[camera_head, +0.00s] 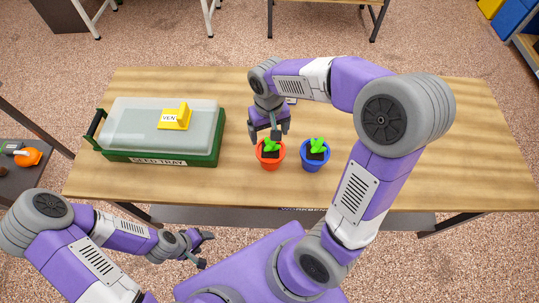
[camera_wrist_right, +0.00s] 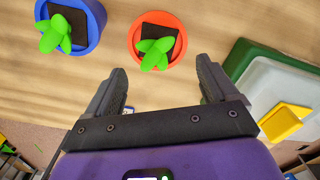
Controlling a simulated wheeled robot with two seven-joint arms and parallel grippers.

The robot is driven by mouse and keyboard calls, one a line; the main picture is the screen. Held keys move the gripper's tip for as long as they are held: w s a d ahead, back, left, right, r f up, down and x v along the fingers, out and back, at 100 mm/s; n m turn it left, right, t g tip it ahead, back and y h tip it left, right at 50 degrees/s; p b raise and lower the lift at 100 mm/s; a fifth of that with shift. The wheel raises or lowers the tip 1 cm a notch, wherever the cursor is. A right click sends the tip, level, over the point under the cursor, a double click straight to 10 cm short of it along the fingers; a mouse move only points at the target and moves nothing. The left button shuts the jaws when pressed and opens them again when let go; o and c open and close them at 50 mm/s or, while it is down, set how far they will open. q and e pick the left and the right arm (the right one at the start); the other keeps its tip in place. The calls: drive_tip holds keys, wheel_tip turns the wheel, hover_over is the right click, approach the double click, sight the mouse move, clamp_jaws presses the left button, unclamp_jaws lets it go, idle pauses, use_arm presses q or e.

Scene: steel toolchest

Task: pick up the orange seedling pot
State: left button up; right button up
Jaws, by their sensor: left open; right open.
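The orange seedling pot (camera_head: 270,160) stands upright on the wooden table near its front edge, with a green seedling and a dark label card in it. In the right wrist view the orange pot (camera_wrist_right: 137,44) lies ahead of the fingers. My right gripper (camera_head: 270,136) is open and empty, just behind and above the pot; its fingers (camera_wrist_right: 160,88) point toward the pot and look apart from it. My left gripper (camera_head: 203,250) is open and empty in front of the table, well away from the pot.
A blue pot (camera_head: 314,158) with a seedling stands close to the right of the orange pot. A green seed tray (camera_head: 160,158) with a clear lid and yellow tag (camera_head: 174,118) sits on the left. The table (camera_head: 460,150) is clear on the right.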

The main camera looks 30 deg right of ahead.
sight(271, 143)
wheel_tip(271, 143, down, 7)
drive_tip(key=shift+s+d+r+b, duration=0.15)
drive_tip(key=shift+r+b, duration=0.05)
drive_tip(key=shift+b, duration=0.9)
clamp_jaws()
